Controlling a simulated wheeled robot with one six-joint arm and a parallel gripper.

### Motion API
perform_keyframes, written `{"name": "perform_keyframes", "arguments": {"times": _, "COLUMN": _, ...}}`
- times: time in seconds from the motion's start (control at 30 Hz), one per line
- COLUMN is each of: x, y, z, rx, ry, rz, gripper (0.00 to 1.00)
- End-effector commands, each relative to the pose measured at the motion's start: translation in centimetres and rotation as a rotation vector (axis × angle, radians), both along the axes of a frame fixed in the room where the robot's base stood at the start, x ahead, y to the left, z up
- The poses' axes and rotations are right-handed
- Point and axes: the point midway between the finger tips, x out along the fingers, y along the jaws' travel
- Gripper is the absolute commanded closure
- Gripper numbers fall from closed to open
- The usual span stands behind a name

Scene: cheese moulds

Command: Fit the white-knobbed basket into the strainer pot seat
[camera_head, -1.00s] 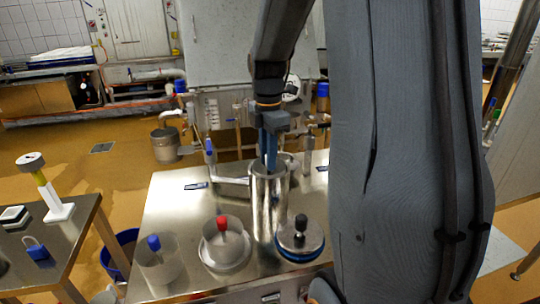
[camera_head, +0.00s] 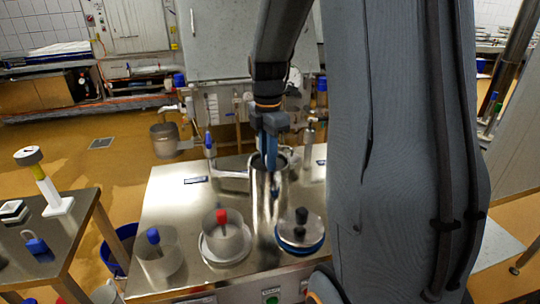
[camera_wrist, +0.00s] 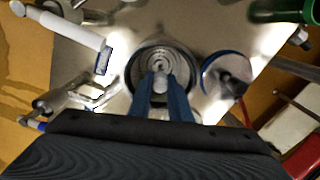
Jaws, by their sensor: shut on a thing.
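A tall shiny steel pot (camera_head: 264,205) stands on the steel table; I take it for the strainer pot. Its round rim shows from above in the wrist view (camera_wrist: 133,75). My gripper (camera_head: 270,160) points straight down with its blue fingers at the pot's mouth. In the wrist view the fingers (camera_wrist: 160,92) are shut on a pale knob (camera_wrist: 160,82), which I take for the white-knobbed basket's. Grey concentric rings show around the knob inside the rim. The basket's body is mostly hidden, so I cannot tell how deep or fully seated it is.
A red-knobbed basket (camera_head: 222,238) on a white dish and a blue-knobbed basket (camera_head: 158,255) stand front left. A black-knobbed, blue-rimmed lid (camera_head: 299,232) is close right of the pot.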

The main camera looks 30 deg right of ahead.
Motion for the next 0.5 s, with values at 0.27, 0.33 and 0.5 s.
{"name": "perform_keyframes", "arguments": {"times": 0.27, "x": 0.0, "y": 0.0, "z": -0.6, "rx": 0.000, "ry": 0.000, "rz": 0.000, "gripper": 1.00}}
{"name": "perform_keyframes", "arguments": {"times": 0.33, "x": 0.0, "y": 0.0, "z": -0.8, "rx": 0.000, "ry": 0.000, "rz": 0.000, "gripper": 1.00}}
{"name": "perform_keyframes", "arguments": {"times": 0.5, "x": 0.0, "y": 0.0, "z": -1.2, "rx": 0.000, "ry": -0.001, "rz": 0.000, "gripper": 1.00}}
